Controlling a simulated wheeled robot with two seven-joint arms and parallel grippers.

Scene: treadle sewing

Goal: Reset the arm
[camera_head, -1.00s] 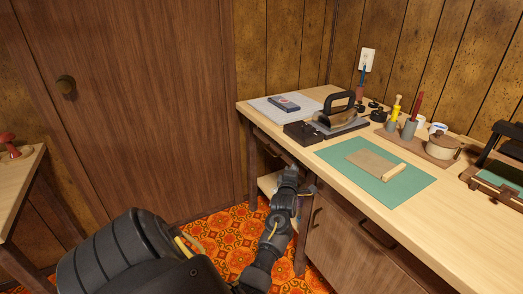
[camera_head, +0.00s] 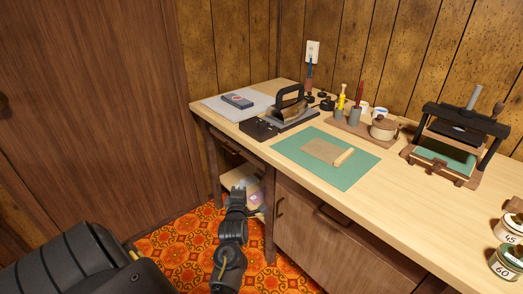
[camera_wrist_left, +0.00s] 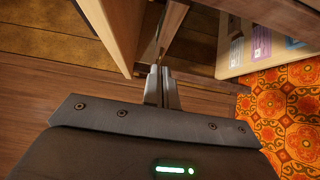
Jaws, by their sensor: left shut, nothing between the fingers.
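My left gripper (camera_head: 238,190) is low in front of the desk, beside the open space under its left end. In the left wrist view its two fingers (camera_wrist_left: 160,88) are together with nothing between them. The fingertips point toward the wooden framing under the desk; whether they touch it I cannot tell. My left arm comes in from the lower left of the head view. My right gripper does not show in either view.
The wooden desk (camera_head: 400,205) holds a green mat (camera_head: 350,178) with a brown sheet (camera_head: 318,151), an iron-like tool (camera_head: 292,106), a pot (camera_head: 384,128), a press (camera_head: 458,135) and jars (camera_head: 507,262). A shelf (camera_head: 232,180) sits beneath. Patterned floor (camera_head: 180,240) is open at the left.

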